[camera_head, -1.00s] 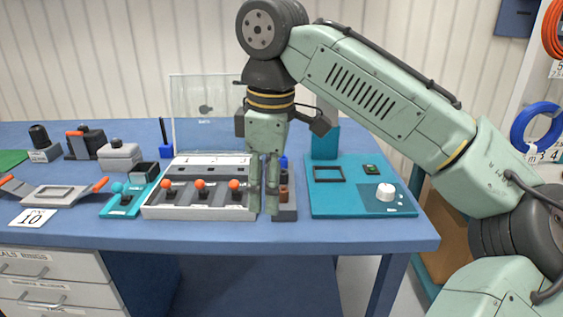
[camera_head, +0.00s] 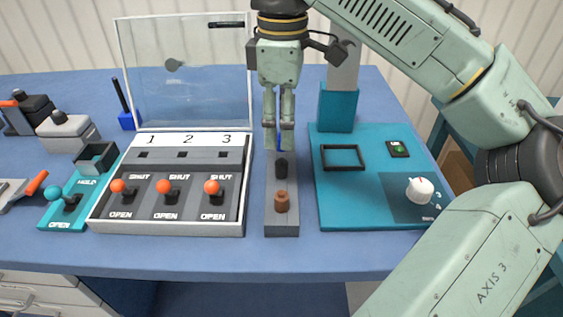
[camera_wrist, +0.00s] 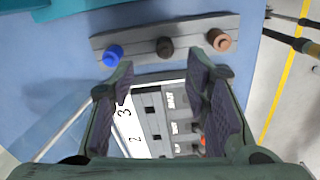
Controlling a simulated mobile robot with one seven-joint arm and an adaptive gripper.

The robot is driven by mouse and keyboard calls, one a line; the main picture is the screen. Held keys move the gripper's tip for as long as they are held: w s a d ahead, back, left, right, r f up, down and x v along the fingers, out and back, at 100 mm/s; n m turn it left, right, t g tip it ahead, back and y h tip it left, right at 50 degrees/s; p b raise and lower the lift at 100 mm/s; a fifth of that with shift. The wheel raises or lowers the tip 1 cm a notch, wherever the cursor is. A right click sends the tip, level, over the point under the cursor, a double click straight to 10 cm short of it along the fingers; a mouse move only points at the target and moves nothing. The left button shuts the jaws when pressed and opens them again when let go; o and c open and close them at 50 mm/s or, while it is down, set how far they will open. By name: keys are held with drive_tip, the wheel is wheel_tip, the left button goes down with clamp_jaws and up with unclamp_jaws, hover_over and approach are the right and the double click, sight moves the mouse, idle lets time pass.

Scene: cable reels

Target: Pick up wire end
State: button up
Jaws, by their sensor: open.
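A grey strip (camera_head: 281,226) holds three short upright coloured pieces that look like wire ends: brown (camera_head: 281,202) at the front, black (camera_head: 281,168) behind it, and blue (camera_head: 280,147) at the back, mostly hidden by my fingers. My gripper (camera_head: 279,147) points down over the back of the strip. In the wrist view, the strip shows blue (camera_wrist: 113,55), black (camera_wrist: 165,47) and brown (camera_wrist: 220,40) pieces beyond my open fingers (camera_wrist: 162,80). Nothing is between the fingers.
A white switch box (camera_head: 168,228) with orange-knobbed levers and a raised clear lid (camera_head: 185,70) stands left of the strip. A teal board (camera_head: 345,215) with a white knob (camera_head: 419,190) lies to the right. A teal block with a grey post (camera_head: 338,108) stands behind that board.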

sight(282, 162)
drive_tip(key=f, duration=0.2)
drive_tip(key=f+p, duration=0.1)
drive_tip(key=f, duration=0.4)
drive_tip(key=shift+s+f, duration=0.3)
drive_tip(key=shift+f, duration=0.05)
clamp_jaws()
